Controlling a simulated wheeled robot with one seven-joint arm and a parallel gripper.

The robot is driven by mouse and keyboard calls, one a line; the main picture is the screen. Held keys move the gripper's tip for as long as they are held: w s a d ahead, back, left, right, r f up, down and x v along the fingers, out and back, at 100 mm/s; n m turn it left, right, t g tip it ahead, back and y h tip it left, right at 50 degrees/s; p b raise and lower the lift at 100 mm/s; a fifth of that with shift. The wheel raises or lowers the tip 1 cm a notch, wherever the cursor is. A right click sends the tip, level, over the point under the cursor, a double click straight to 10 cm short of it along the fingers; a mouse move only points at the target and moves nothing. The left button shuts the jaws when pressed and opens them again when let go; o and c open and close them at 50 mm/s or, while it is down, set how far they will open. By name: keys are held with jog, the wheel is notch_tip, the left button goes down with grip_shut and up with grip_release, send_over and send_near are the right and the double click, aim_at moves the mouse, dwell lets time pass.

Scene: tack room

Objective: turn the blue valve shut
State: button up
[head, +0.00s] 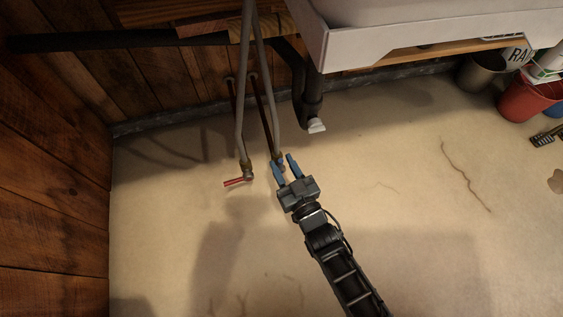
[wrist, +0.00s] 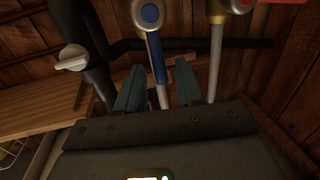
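The blue valve (wrist: 157,52) shows in the wrist view as a round hub with a blue lever pointing down along its grey pipe. My gripper (wrist: 160,66) is open, with one finger on each side of the lever in that view. I cannot tell whether either finger touches it. In the head view my gripper (head: 282,160) is at the lower end of the right-hand grey pipe, and its fingers largely hide the blue valve there.
A red-handled valve (head: 236,182) hangs on the left-hand pipe, close to my gripper. A dark drain pipe (head: 312,97) and a white sink (head: 420,40) stand to the right. A wooden wall (head: 50,200) is at left. Buckets (head: 522,100) stand far right; the floor between is clear.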

jog(key=shift+x, duration=0.85)
jog(key=shift+c, duration=0.3)
grip_shut()
